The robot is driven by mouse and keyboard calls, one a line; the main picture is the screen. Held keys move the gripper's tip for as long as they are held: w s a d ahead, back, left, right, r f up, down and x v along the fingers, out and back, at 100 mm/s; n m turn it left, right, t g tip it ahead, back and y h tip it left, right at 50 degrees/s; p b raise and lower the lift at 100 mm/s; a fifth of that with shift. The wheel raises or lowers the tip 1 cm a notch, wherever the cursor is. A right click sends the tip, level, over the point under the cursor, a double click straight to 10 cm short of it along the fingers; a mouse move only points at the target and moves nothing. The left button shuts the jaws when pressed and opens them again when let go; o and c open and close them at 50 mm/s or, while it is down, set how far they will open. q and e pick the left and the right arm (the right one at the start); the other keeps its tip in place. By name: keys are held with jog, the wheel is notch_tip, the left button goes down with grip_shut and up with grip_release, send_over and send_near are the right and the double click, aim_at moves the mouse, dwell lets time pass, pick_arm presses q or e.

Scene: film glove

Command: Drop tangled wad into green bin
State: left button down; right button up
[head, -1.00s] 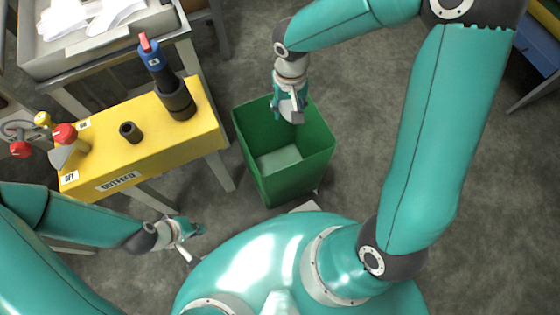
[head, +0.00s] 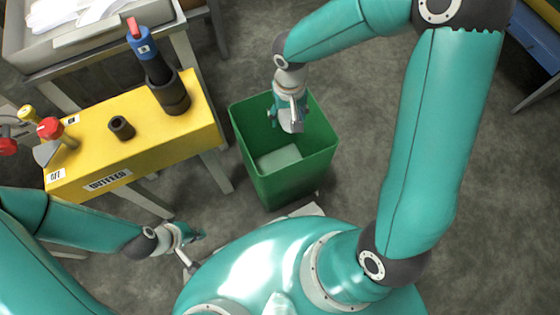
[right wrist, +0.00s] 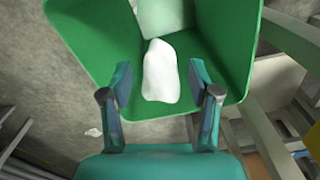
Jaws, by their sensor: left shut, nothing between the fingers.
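The green bin (head: 312,172) stands open on the floor, right of the yellow outfeed table. My right gripper (head: 288,116) points down at the bin's mouth. The white wad (head: 290,124) is at its fingertips. In the right wrist view the fingers (right wrist: 160,85) are spread, with the wad (right wrist: 160,72) between them and a gap on each side. The green bin (right wrist: 222,45) lies behind it. I cannot tell the wad's exact height in the bin. My left gripper (head: 195,239) is shut and empty, low and left of the bin.
The yellow outfeed table (head: 150,135) holds a dark cylinder with a blue and red top (head: 160,75), a short dark socket (head: 122,127) and red-knobbed levers (head: 50,128). A grey tray (head: 90,45) of white sheets stands behind. A pale panel (head: 278,159) lies on the bin's floor. Grey floor is clear on the right.

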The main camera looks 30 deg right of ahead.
jog(key=shift+o, duration=1)
notch_tip(320, 180, up, 12)
jog(key=shift+f, duration=0.1)
